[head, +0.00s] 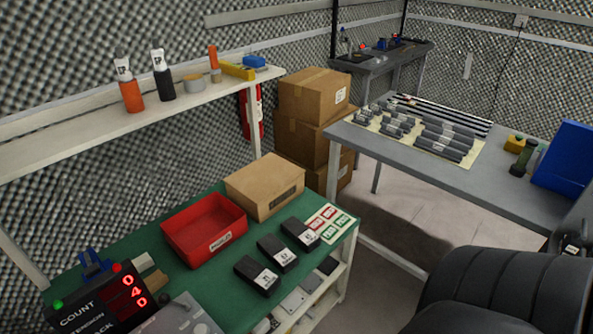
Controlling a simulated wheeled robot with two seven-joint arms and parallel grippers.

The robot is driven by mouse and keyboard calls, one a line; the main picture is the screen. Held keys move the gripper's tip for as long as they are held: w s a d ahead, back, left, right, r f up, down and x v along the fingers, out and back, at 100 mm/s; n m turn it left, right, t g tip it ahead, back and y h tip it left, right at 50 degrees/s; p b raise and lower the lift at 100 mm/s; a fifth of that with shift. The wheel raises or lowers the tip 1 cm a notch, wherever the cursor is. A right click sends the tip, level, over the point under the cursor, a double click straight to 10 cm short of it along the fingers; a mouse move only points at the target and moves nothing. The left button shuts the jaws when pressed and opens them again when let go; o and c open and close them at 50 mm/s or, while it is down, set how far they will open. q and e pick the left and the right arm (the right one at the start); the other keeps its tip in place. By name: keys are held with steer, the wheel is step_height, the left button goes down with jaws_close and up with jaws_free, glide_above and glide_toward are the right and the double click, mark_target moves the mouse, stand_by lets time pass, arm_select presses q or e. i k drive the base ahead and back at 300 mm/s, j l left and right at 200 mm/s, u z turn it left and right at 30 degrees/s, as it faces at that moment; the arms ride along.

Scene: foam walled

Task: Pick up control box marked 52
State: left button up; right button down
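Three black control boxes with small white labels lie in a slanting row on the green table top (190,280). The nearest box (257,275) is at the lower left of the row, the middle box (277,253) is behind it, and the farthest box (301,233) is beside a card with red and green squares (333,223). The labels are too small to read surely, so I cannot tell which box is marked 52. Neither of my grippers can be made out in the head view.
A red tray (204,228) and a cardboard box (264,188) stand behind the row. A counter display (105,305) is at the front left. A white shelf (140,112) overhangs the table's back. A grey table (470,180) stands right. A large black rounded shape (510,290) fills the lower right.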

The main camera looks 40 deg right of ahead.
mark_target(280, 254)
steer(key=z, duration=1.1)
